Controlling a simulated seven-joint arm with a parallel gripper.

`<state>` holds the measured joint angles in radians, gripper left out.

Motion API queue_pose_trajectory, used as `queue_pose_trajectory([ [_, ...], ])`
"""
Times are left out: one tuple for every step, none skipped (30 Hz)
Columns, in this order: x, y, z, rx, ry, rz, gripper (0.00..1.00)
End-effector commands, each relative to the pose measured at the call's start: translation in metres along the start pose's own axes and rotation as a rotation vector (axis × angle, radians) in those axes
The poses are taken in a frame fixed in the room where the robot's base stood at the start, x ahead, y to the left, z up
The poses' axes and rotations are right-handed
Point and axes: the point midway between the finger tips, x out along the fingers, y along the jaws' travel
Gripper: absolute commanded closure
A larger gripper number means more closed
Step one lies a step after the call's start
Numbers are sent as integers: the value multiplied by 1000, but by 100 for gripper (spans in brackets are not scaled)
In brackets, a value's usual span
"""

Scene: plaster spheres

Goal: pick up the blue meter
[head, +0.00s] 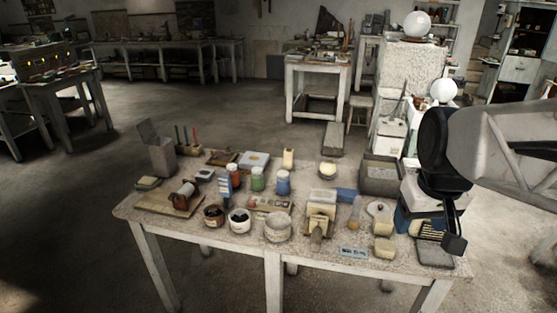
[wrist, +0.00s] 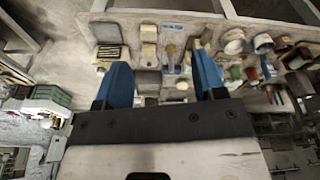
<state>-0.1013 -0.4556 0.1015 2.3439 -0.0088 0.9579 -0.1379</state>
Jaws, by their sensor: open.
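A small flat blue panel (head: 353,252), which looks like the blue meter, lies at the front edge of the table, right of centre, in the head view. It also shows in the wrist view as a pale blue strip (wrist: 173,27) near the top, beyond the fingertips and between their lines. My gripper (wrist: 162,60) is open with two blue fingers and nothing held between them. In the head view my gripper (head: 453,225) is over the table's right end, to the right of the meter and apart from it. The meter's markings are too small to read.
The table (head: 200,240) is crowded with jars, tins and boxes. A grey bin (head: 380,175) is behind. The table's front left strip is bare.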

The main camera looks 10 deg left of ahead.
Motion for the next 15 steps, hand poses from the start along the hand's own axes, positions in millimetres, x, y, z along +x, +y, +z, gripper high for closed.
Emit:
queue_pose_trajectory([
  [0, -4, -16, -30, -6, -4, 36],
  [0, -6, -23, -47, -8, -6, 36],
  [1, -9, -34, -71, -11, -8, 36],
  [1, -12, -42, -88, -13, -10, 36],
  [1, -14, -50, -106, -15, -12, 36],
  [2, -17, -61, -129, -19, -14, 36],
  [2, -20, -69, -146, -21, -16, 36],
  [3, -23, -77, -164, -22, -18, 36],
  [4, -27, -88, -187, -26, -21, 36],
  [5, -30, -96, -204, -27, -22, 36],
  [6, -33, -104, -222, -30, -25, 36],
  [7, -38, -115, -245, -32, -27, 36],
  [9, -42, -122, -263, -35, -29, 36],
  [10, -45, -130, -280, -36, -31, 36],
  [12, -50, -141, -303, -39, -33, 36],
])
